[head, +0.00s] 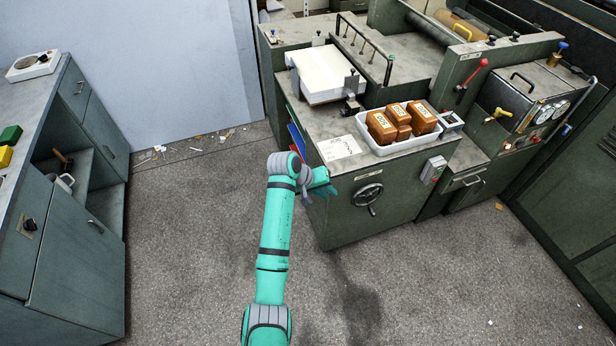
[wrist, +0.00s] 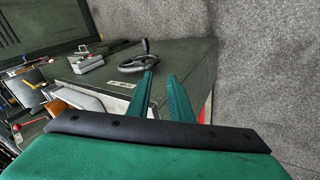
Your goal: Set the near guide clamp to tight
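The near guide clamp (head: 352,84) is a dark block with a black knob at the front right corner of the white board stack (head: 326,74), on top of the green feeder. Its knob setting is too small to read. My gripper (head: 325,191) is low in front of the feeder's left front corner, below the top's edge and well short of the clamp. In the wrist view my gripper's two green fingers (wrist: 160,76) are apart with nothing between them. The clamp cannot be made out in the wrist view.
A white tray (head: 376,147) with brown blocks stands right of the clamp, near the front edge. A handwheel (head: 367,196) and a switch box (head: 433,169) stick out from the feeder's front. A paper sheet (head: 339,147) lies at the left front.

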